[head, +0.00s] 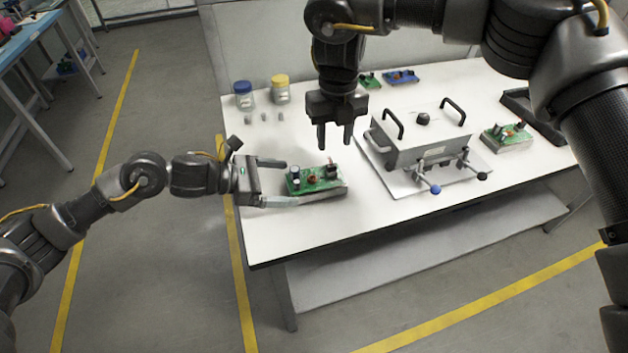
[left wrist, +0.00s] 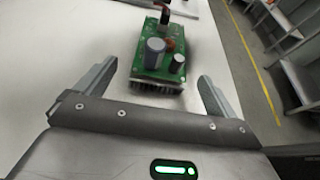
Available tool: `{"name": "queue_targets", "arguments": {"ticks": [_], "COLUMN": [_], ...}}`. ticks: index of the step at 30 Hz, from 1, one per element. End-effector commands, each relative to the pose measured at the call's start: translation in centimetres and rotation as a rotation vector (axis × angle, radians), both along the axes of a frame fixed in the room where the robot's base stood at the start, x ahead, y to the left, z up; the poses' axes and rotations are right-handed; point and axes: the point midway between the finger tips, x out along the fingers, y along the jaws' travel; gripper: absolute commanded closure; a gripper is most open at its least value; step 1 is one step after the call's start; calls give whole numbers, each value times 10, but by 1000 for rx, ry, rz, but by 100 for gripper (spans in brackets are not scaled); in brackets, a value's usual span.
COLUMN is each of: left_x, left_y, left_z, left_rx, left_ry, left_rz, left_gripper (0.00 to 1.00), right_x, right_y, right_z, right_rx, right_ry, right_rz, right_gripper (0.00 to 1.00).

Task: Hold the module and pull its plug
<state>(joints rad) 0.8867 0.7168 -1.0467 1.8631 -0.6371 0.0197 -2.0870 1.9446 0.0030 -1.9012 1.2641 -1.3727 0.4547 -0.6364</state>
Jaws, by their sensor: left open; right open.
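The module (head: 322,188) is a green circuit board on a grey finned base, on the white table near its left front edge. My left gripper (head: 276,182) is open at the module's left end, its fingers pointing at it. In the left wrist view the module (left wrist: 150,67) lies ahead between the open fingers of my left gripper (left wrist: 158,85), apart from both. The dark plug (head: 331,166) stands at the module's far right end; it also shows at the top of the left wrist view (left wrist: 165,15). My right gripper (head: 335,135) is open and empty, pointing down above and behind the module.
A grey box fixture (head: 425,140) with black handles and clamps stands right of the module. A second board module (head: 506,136) sits further right. Two jars, blue-lidded (head: 243,95) and yellow-lidded (head: 281,90), stand at the back left. Table (head: 290,228) is bare in front.

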Motion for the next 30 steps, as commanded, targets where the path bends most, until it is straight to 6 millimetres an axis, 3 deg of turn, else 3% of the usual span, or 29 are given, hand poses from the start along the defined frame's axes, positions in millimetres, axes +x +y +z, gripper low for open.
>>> {"name": "queue_targets", "arguments": {"ticks": [9,23,30], "left_x": [12,15,15], "left_y": [-41,-51,-51], "left_z": [-19,-24,-24], "left_rx": [-1,1,1], "left_ry": [2,1,1], "left_rz": [3,4,4], "left_gripper": [5,5,36], "right_x": [0,0,0], "right_y": [3,3,3], "right_z": [0,0,0], "right_rx": [0,0,0], "right_ry": [0,0,0], "right_rz": [5,4,4], "right_gripper": [58,58,58]}}
